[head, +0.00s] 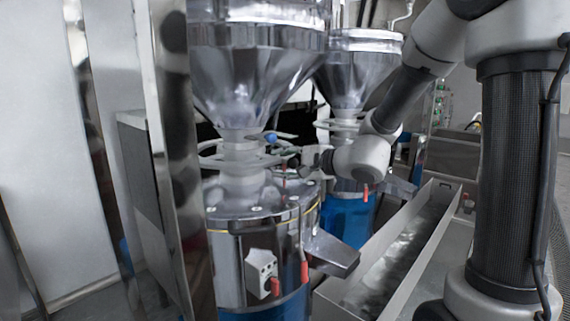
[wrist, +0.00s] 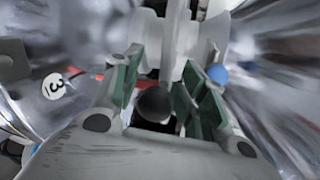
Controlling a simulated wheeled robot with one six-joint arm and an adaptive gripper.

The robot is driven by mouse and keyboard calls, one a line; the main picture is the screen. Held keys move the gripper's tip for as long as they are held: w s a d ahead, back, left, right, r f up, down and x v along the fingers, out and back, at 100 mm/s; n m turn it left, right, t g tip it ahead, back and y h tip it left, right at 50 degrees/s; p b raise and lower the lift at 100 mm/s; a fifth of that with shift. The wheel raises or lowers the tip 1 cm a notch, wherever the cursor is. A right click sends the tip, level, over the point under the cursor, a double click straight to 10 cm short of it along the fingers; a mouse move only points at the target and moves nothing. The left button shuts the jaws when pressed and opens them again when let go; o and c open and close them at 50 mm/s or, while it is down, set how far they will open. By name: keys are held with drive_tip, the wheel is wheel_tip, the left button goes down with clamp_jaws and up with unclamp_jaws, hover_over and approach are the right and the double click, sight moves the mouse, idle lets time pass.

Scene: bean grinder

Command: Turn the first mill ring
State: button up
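The first mill (head: 250,240) is the nearer one, with a steel hopper (head: 255,75) on top and a blue base. A pale ring (head: 235,160) with spokes sits around its neck below the hopper, and a blue knob (head: 270,137) stands at its right side. My gripper (head: 308,158) is at the right of this ring, reaching in from the right. In the wrist view my gripper (wrist: 158,82) has its green-padded fingers apart. A dark round knob (wrist: 154,104) shows between them, and I cannot tell whether they touch it. The blue knob (wrist: 217,73) is just right of the right finger.
A second mill (head: 350,215) with its own hopper (head: 359,70) stands behind to the right. A steel trough (head: 385,260) runs along the right front. A spout (head: 333,254) juts from the first mill. A tall steel post (head: 168,160) stands close on the left.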

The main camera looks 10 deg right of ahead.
drive_tip(key=shift+d, duration=0.1)
drive_tip(key=shift+d, duration=0.1)
drive_tip(key=v, duration=1.1)
drive_tip(key=shift+s+d, duration=0.2)
drive_tip(key=shift+s, duration=0.15)
drive_tip(key=shift+r, duration=0.1)
